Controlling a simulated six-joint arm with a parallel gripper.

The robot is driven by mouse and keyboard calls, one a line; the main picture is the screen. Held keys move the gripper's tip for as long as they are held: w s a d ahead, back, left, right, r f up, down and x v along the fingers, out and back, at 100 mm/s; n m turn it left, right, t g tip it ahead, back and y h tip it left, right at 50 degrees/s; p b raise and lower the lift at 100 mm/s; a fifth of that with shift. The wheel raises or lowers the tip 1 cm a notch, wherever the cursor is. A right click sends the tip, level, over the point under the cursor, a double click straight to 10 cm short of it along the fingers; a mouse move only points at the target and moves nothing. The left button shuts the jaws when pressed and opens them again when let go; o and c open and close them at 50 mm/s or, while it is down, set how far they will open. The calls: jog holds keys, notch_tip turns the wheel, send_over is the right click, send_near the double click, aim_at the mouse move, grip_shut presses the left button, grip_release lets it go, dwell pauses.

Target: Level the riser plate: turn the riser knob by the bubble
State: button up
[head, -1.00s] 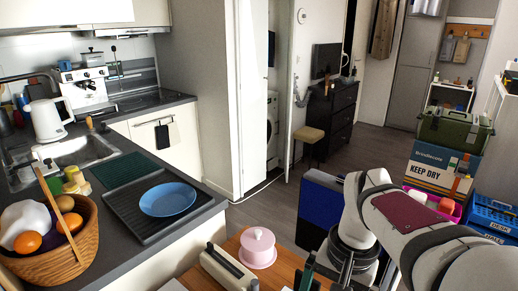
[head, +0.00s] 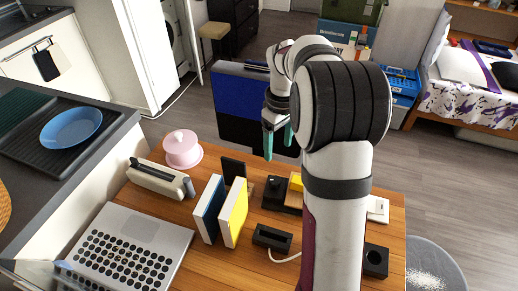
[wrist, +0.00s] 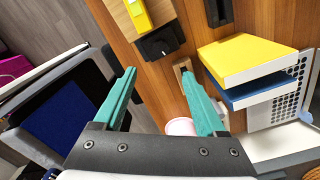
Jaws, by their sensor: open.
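A small wooden block (head: 294,200), which may be the riser plate, stands on the wooden table with a yellow piece (head: 296,182) on it. In the wrist view the yellow piece (wrist: 138,14) lies along the wooden block (wrist: 122,18). A black block with a small round top (head: 275,188) sits beside it, perhaps the riser knob; it also shows in the wrist view (wrist: 160,42). I cannot make out a bubble. My gripper (head: 278,146) is open and empty, behind these blocks near the table's far edge. Its teal fingers (wrist: 156,76) are apart and touch nothing visible.
Yellow and blue books (head: 234,213) stand left of the blocks, near a black upright stand (head: 233,170). A black holder (head: 272,238) is in front. My arm hides part of the table's right side.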

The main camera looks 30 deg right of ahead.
aim_at(275, 180)
notch_tip(275, 180, down, 13)
jog(key=shift+f, duration=0.15)
